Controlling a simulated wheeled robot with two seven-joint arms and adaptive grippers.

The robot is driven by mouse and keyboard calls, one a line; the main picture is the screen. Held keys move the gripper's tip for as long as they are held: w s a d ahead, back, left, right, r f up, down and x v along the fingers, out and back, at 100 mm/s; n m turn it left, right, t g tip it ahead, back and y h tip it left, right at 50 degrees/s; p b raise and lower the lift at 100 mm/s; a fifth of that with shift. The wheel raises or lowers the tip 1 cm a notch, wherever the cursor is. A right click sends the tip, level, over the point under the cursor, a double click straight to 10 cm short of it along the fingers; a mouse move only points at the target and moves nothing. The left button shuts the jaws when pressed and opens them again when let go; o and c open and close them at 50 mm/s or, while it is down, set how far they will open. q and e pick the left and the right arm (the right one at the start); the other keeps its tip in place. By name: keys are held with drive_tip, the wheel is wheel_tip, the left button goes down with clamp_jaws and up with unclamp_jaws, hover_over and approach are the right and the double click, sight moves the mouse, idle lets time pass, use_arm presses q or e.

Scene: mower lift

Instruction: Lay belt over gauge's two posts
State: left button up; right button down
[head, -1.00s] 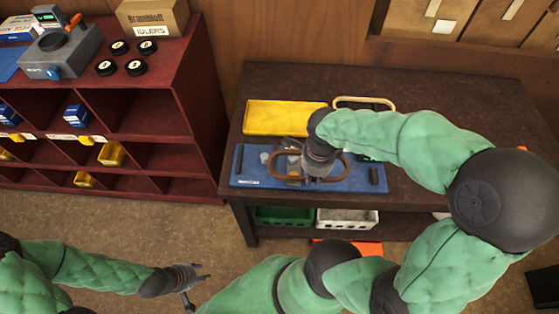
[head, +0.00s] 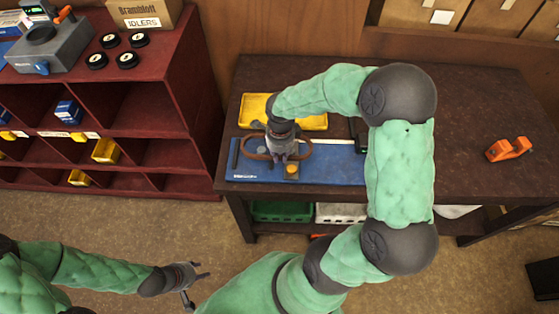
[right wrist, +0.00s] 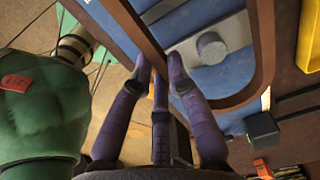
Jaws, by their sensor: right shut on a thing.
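The brown belt loop (head: 308,149) is in my right gripper (head: 283,158), over the left part of a blue board (head: 335,172) on the dark bench. In the right wrist view the purple fingers (right wrist: 160,75) are closed on one side of the belt (right wrist: 265,45). A short grey round post (right wrist: 211,46) on a grey bar shows inside the loop's outline; whether the belt is around it or above it I cannot tell. A second post is not clearly visible. My left gripper (head: 196,286) is open and empty, low over the floor at left.
A yellow tray (head: 312,122) lies behind the board. An orange item (head: 509,149) sits on the bench's right side, with clear bench around it. A red cubby shelf (head: 185,85) stands at left. Green (head: 283,211) and white (head: 341,213) bins are under the bench.

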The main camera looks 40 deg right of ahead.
drive_tip(key=shift+w+f, duration=0.2)
drive_tip(key=shift+f, duration=0.15)
drive_tip(key=shift+f+b, duration=0.35)
drive_tip(key=shift+f, duration=1.05)
drive_tip(key=shift+f, duration=0.15)
drive_tip(key=c, duration=1.6)
unclamp_jaws()
drive_tip(key=shift+o, duration=0.7)
drive_tip(key=shift+r, duration=0.35)
wheel_tip(320, 180, up, 12)
drive_tip(key=shift+f+p, duration=0.2)
drive_tip(key=shift+p, duration=1)
